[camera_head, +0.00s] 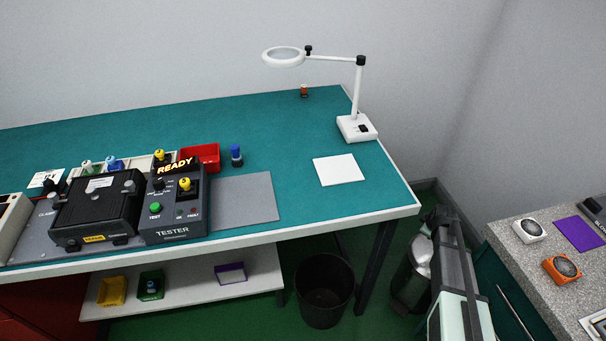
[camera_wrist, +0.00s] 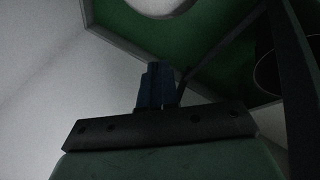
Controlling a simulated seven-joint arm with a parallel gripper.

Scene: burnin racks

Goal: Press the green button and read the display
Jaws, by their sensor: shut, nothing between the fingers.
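The green button (camera_head: 155,208) is on the sloped front of a dark grey box marked TESTER (camera_head: 172,231), on the teal bench at the left in the head view. The tester's display (camera_head: 175,165), at its top, reads READY in yellow letters. A yellow-topped part (camera_head: 185,185) stands in the tester's socket. In the head view my arm is at the lower right, off the bench and far from the tester; its fingertips are hard to make out. In the wrist view my gripper (camera_wrist: 157,88) has its dark blue fingers together, with nothing between them.
A black clamp box (camera_head: 98,208) stands left of the tester. A red bin (camera_head: 200,156) and a blue-topped part (camera_head: 236,155) are behind it. A magnifier lamp (camera_head: 357,128) and white card (camera_head: 338,170) are at the right. The bench between is mostly clear. A black waste bin (camera_head: 325,290) stands below.

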